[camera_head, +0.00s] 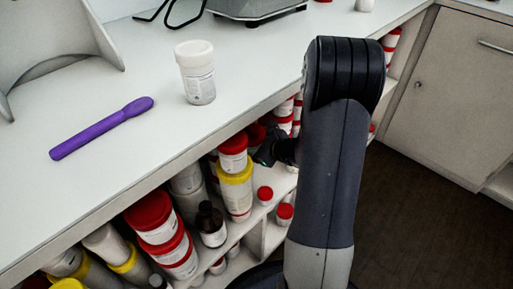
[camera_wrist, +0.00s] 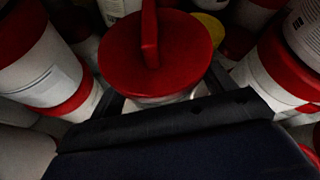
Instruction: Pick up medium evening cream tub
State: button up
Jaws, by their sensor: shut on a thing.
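In the wrist view, a white tub with a round red lid (camera_wrist: 155,55) sits between the fingers of my gripper (camera_wrist: 162,92), which is shut on it. A raised red bar shows across the lid. The tub's label is hidden, so I cannot tell whether it is the medium evening cream. In the head view, my gripper (camera_head: 273,151) reaches into the shelf under the counter, partly hidden by my arm. It is just right of a yellow-lidded tub (camera_head: 236,190) with a smaller red-lidded tub (camera_head: 233,154) on top.
Red-lidded tubs (camera_head: 158,225), a dark bottle (camera_head: 211,225) and small red-capped jars (camera_head: 265,195) crowd the shelf. Neighbouring tubs (camera_wrist: 40,70) stand close on both sides in the wrist view. The counter (camera_head: 130,180) above holds a white jar (camera_head: 197,75) and a purple spatula (camera_head: 100,129).

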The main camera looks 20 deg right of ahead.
jog(key=s+d+p, duration=0.1)
jog(key=s+d, duration=0.2)
jog(key=s, duration=0.6)
jog(key=s+d+p, duration=0.1)
jog(key=s+d, duration=0.3)
jog(key=s, duration=0.5)
jog(key=shift+d+r, duration=0.2)
jog(key=shift+d, duration=0.1)
